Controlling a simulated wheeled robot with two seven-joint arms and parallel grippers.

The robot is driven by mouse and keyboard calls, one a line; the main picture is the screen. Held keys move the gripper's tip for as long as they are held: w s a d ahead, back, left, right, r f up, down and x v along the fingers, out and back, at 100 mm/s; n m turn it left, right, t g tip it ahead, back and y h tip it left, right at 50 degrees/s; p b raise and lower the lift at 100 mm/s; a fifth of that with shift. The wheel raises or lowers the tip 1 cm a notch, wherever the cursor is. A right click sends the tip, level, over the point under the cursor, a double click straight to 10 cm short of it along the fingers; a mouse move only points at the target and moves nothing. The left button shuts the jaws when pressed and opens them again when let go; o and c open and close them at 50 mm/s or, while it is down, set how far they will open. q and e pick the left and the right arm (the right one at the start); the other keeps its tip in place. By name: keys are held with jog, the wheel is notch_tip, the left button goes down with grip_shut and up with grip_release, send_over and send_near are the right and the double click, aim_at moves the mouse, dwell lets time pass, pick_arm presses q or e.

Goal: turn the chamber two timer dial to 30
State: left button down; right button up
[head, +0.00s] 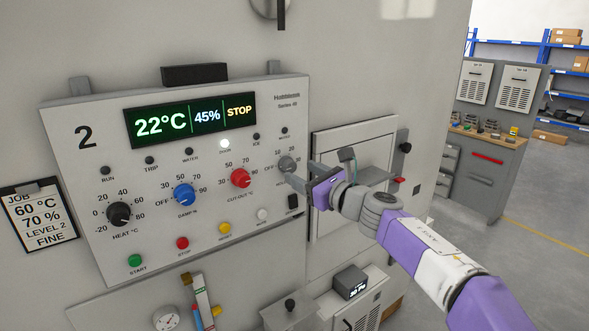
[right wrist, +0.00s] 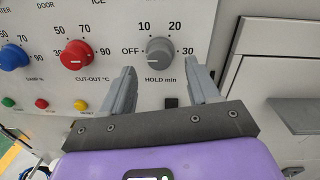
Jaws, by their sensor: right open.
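The chamber two panel (head: 75,185) carries a large "2" and a display (head: 191,117) reading 22°C, 45% and STOP. Its grey timer dial (head: 287,164), the rightmost knob, is labelled HOLD min. My right gripper (head: 298,174) is open in front of the dial. In the right wrist view its fingertips (right wrist: 160,76) stand apart to the left and right below the knob, with nothing between them. My left gripper is out of view.
Left of the timer are the red cut-out dial (head: 241,178), blue damp dial (head: 184,194) and black heat dial (head: 119,214). Push buttons line the panel's lower edge. A black rocker switch (head: 293,202) sits just below the timer. A job card (head: 39,214) hangs left.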

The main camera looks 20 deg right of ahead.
aim_at(292, 168)
jog(key=shift+p+x, duration=0.3)
jog(key=shift+x, duration=1.8)
jog(key=shift+c, duration=0.2)
jog(key=shift+s, duration=0.1)
jog(key=c, duration=0.9)
